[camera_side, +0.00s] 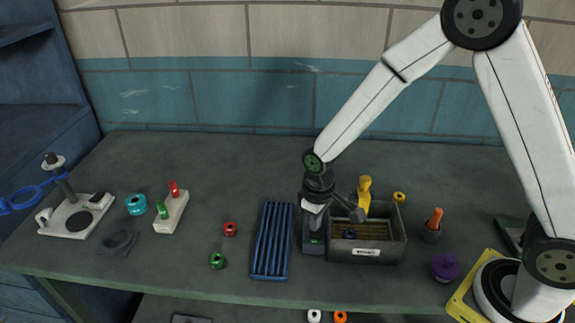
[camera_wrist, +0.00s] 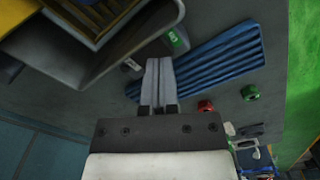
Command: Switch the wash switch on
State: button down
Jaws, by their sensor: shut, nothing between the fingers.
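A dark grey box (camera_side: 313,245) with a small green mark (camera_side: 316,241) on its front stands at the left end of the wash bin (camera_side: 366,254). I take this box to hold the wash switch, but my gripper hides its upper part and I cannot make out the switch lever or its position. My gripper (camera_side: 312,215) points down just over this box. In the wrist view my gripper's fingers (camera_wrist: 160,75) are together and empty. The green mark (camera_wrist: 178,40) shows just beyond the fingertips there, and a small pale patch (camera_wrist: 131,65) lies left of them. Contact cannot be told.
A blue ribbed tray (camera_side: 271,240) lies left of the box. A yellow-handled tool (camera_side: 364,190) stands at the bin's back. Red (camera_side: 230,229) and green (camera_side: 217,260) rings lie left of the tray. An orange-handled item (camera_side: 433,224) and a purple knob (camera_side: 445,267) stand right.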

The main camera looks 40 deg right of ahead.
aim_at(319, 233)
jog(key=shift+f, duration=0.95)
dwell(1.0)
jog(key=shift+r, duration=3.5)
jog(key=shift+s+d+r, duration=0.25)
jog(key=shift+s+d, duration=0.1)
jog(key=shift+d, duration=0.05)
jog(key=s+d+r+m+t, duration=0.2)
jog(key=s+d, duration=0.4)
jog(key=s, duration=0.3)
jog(key=shift+s+d+r+m+t, duration=0.15)
jog(key=shift+d+r+m+t, duration=0.15)
jog(key=shift+m, duration=0.2)
